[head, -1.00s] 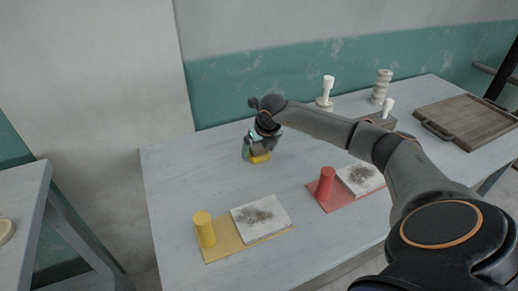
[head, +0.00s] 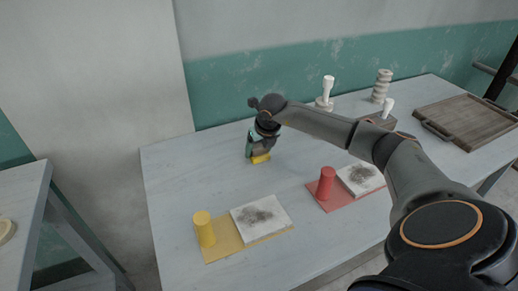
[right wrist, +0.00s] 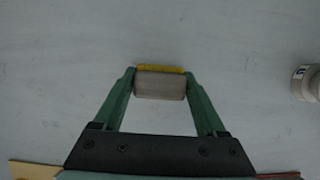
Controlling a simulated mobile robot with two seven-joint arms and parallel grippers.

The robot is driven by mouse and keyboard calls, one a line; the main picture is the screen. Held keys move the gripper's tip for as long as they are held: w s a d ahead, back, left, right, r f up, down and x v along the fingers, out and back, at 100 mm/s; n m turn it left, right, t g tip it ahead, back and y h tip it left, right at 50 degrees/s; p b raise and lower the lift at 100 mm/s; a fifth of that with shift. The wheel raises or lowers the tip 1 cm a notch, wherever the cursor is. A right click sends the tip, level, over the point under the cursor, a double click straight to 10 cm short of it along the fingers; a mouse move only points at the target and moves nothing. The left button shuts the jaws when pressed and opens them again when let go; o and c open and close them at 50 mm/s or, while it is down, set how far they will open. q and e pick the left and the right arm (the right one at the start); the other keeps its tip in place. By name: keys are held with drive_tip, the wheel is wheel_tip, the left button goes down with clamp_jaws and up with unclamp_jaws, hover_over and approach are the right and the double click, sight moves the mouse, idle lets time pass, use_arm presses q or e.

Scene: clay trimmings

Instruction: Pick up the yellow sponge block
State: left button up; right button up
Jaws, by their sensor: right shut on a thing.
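The yellow sponge block (head: 261,158) is at the back left of the table, under my right gripper (head: 257,149). In the right wrist view the sponge block (right wrist: 160,69) shows a yellow edge, with a grey-beige part on the side toward the camera. My right gripper (right wrist: 161,84) is shut on it, with one green finger at each end. I cannot tell whether the block is clear of the table. My left gripper is in no view.
A yellow mat (head: 224,253) holds a yellow cylinder (head: 205,230) and a speckled white tile (head: 276,207). A red mat (head: 338,203) holds a red cylinder (head: 326,183) and another tile (head: 366,183). A wooden tray (head: 465,113) lies at the right. The table's left side is clear.

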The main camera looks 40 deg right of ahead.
sight(259, 145)
drive_tip(key=shift+r, duration=0.15)
drive_tip(key=shift+r, duration=0.25)
wheel_tip(259, 145, up, 2)
drive_tip(key=shift+r, duration=0.1)
use_arm(q)
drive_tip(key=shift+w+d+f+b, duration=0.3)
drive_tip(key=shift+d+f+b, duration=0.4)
drive_tip(key=shift+b, duration=0.45)
use_arm(e)
drive_tip(key=s+a+r, duration=0.1)
drive_tip(key=s+r, duration=0.9)
drive_tip(key=s, duration=0.4)
drive_tip(key=shift+a, duration=0.15)
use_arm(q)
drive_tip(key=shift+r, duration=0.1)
